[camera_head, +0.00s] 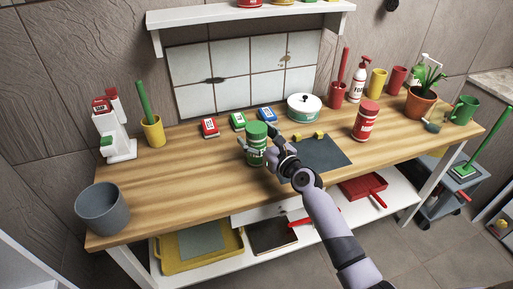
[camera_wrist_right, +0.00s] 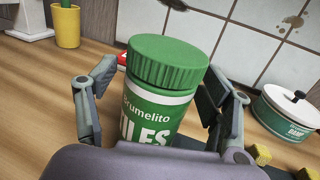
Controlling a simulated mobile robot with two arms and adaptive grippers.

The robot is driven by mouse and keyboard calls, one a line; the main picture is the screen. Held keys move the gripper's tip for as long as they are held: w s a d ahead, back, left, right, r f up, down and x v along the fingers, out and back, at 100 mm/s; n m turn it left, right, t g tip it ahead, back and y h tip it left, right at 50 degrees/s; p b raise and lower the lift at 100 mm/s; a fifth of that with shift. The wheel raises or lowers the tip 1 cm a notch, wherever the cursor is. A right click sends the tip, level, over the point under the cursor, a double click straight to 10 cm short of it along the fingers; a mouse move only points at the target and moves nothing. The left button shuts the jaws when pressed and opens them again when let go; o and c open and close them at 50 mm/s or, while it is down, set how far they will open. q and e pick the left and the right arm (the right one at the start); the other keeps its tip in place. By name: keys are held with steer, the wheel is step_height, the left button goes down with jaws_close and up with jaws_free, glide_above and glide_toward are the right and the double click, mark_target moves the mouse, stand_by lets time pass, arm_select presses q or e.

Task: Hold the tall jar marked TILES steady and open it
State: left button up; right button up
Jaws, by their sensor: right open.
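The tall green jar (camera_head: 257,155) with a ribbed green lid (camera_head: 256,130) stands upright on the wooden worktop, left of the dark mat. In the right wrist view the jar (camera_wrist_right: 150,108) fills the middle, its lid (camera_wrist_right: 167,62) seated on top. Its label reads "Brumelito" and "ILES"; the lower part is hidden by my gripper. My right gripper (camera_head: 258,141) is open, with one finger on each side of the jar. In the right wrist view my right gripper (camera_wrist_right: 158,78) shows gaps between its fingers and the jar. My left gripper is not in view.
A dark mat (camera_head: 325,158) with yellow sponges lies right of the jar. A white pot (camera_head: 304,109) and small red, green and blue boxes (camera_head: 238,121) stand behind. A red jar (camera_head: 366,123) stands right. The worktop is clear between the jar and the grey bucket (camera_head: 103,211).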

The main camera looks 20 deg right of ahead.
steer(key=shift+c, duration=0.5)
steer(key=c, duration=1.2)
steer(key=shift+r, duration=0.15)
steer(key=shift+c, duration=0.2)
step_height(320, 180, up, 10)
steer(key=p, duration=0.5)
step_height(320, 180, up, 10)
steer(key=p, duration=0.1)
